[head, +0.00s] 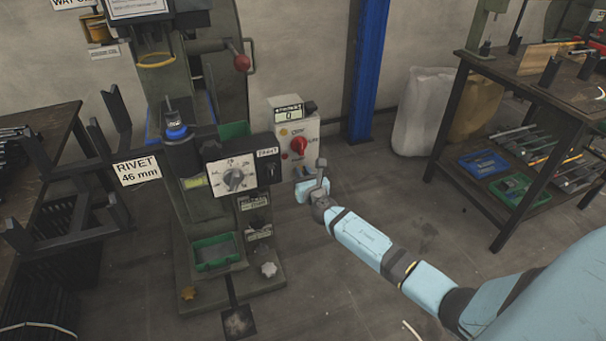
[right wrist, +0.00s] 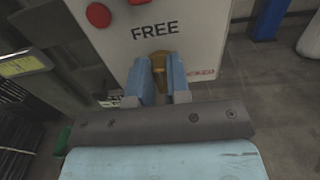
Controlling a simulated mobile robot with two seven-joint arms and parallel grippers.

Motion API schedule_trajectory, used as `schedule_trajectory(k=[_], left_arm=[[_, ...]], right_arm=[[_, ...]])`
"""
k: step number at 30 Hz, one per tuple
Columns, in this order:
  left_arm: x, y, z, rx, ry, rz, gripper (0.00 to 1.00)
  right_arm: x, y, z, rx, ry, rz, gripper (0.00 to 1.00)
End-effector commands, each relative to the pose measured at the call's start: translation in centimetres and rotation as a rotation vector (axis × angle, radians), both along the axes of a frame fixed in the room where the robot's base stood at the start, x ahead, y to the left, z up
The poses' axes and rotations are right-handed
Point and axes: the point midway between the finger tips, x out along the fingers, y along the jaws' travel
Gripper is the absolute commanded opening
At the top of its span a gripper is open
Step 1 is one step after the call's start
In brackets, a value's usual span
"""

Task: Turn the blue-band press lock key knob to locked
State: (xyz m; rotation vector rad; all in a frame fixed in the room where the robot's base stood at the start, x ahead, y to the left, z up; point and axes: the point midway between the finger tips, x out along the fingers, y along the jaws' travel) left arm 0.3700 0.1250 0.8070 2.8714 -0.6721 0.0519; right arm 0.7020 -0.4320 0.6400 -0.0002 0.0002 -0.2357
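The blue-band press (head: 182,160) stands left of centre in the head view, with a blue ring on its head and a "RIVET 46 mm" sign. A pale control box (head: 295,140) with a red knob stands to its right. My right gripper (head: 312,188) is at the lower part of this box. In the right wrist view, a brass key knob (right wrist: 160,65) sits on the white panel (right wrist: 205,45), pointing up towards "FREE". Red lettering, partly covered, is at its lower right. My right gripper (right wrist: 161,85) has its blue fingers closed on the knob's sides. My left gripper is out of view.
A second press with a yellow ring (head: 155,60) and a red-ball lever (head: 242,63) stands behind. A blue post (head: 368,70) rises behind the box. A workbench (head: 520,65) with tools is at right. A dark rack (head: 75,205) is at left. Floor is open between.

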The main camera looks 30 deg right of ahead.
Motion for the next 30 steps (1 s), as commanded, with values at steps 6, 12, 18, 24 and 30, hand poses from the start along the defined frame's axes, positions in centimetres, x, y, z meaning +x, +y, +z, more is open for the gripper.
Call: schedule_trajectory(k=[6, 12, 18, 24, 30], left_arm=[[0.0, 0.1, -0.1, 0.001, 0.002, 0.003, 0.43], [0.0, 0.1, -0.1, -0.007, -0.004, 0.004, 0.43], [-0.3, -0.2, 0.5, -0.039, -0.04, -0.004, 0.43], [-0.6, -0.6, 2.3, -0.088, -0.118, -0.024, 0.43], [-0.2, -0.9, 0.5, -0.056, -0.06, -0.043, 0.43]], right_arm=[[0.0, 0.0, 0.0, 0.001, 0.0, 0.0, 0.0], [0.0, -0.1, -0.1, 0.033, -0.008, 0.0, 0.0], [-0.1, -0.2, -0.2, 0.13, -0.032, 0.001, 0.0], [-0.1, -0.4, -0.3, 0.291, -0.071, 0.0, 0.0], [-0.2, -0.7, -0.5, 0.477, -0.115, -0.001, 0.0]])
